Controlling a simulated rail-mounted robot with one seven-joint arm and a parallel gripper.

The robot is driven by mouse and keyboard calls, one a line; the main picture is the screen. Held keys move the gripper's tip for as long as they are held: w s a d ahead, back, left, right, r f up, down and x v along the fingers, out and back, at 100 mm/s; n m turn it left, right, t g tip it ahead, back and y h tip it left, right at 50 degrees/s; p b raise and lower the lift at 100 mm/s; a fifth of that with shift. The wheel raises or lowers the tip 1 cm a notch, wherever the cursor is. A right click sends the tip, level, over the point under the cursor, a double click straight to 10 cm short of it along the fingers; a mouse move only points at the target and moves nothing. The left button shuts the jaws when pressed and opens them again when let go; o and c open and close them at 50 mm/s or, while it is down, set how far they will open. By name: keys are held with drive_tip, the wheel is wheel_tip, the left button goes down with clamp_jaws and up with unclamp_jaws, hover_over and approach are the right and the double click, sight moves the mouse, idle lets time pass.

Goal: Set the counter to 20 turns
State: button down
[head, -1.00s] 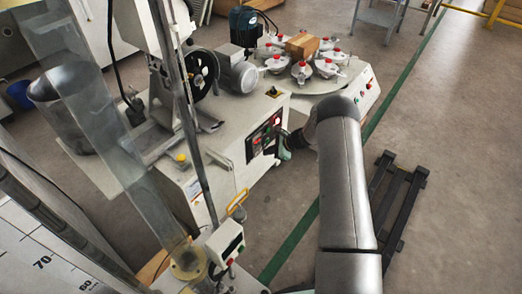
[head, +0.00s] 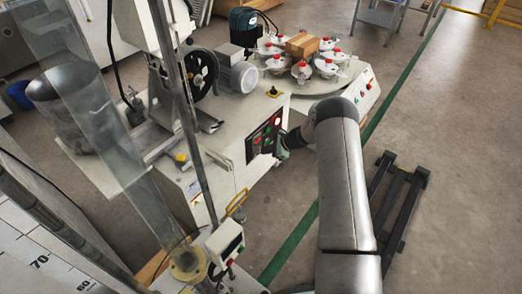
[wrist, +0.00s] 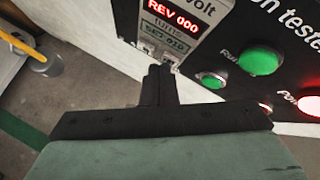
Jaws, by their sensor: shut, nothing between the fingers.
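The counter (wrist: 176,28) is on the black control panel, at the top of the wrist view. Its red display reads REV 000. The dimmer line below the word "turns" appears to read SET 010. My gripper (wrist: 161,70) is shut and empty, with its dark fingertips just below the set line, over the counter's lower edge. They hide part of that edge, and I cannot tell whether they touch it. In the head view the panel (head: 264,136) is on the front of the white machine, and my gripper (head: 281,149) is at its lower right.
A large green button (wrist: 260,61), a smaller green button (wrist: 211,79) and a lit red button (wrist: 311,103) are right of the counter. A turntable (head: 338,82) with several red-capped pots stands behind the panel. A dark floor frame (head: 398,195) lies to the right.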

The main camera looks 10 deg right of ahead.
idle(0.4)
drive_tip(key=shift+s+d, duration=0.5)
drive_tip(key=shift+d, duration=0.05)
drive_tip(key=shift+s+d+p, duration=0.3)
drive_tip(key=shift+s+d, duration=1.45)
drive_tip(key=shift+d, duration=0.05)
idle(1.3)
